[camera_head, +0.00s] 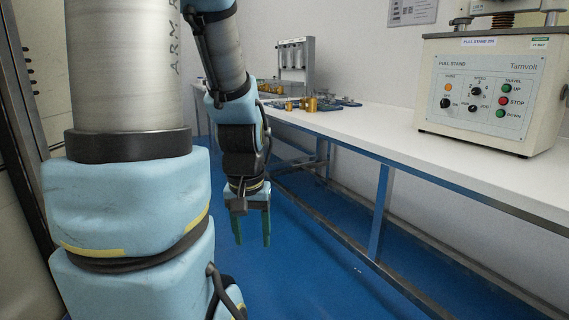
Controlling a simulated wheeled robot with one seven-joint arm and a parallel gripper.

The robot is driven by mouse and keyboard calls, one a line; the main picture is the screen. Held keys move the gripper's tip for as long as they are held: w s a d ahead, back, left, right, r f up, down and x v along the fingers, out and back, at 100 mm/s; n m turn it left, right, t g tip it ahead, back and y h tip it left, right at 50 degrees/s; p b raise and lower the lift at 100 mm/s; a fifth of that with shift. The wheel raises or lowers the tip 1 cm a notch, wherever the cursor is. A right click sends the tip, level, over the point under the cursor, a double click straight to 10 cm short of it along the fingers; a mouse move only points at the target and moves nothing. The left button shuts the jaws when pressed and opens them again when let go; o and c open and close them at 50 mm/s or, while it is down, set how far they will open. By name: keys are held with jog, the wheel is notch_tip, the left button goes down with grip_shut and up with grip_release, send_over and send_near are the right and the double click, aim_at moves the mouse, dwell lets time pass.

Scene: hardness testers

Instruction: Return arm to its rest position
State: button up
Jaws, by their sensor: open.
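My gripper (252,226) hangs at the end of my blue and grey arm, left of the middle of the head view. Its two green fingers point down and stand apart, with nothing seen between them. It is in front of the white bench's left part and lower than the bench top in the picture, with blue floor behind it. The large near part of my arm fills the left side and hides what lies behind it.
A white bench (400,143) on a blue frame runs along the right wall. A cream pull stand (487,92) with buttons stands on its right part. Brass pieces (308,104) stand toward its far end, near a grey apparatus (294,57). Blue floor (315,270) is clear beside my gripper.

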notch_tip(320, 180, up, 24)
jog(key=p, duration=2.1)
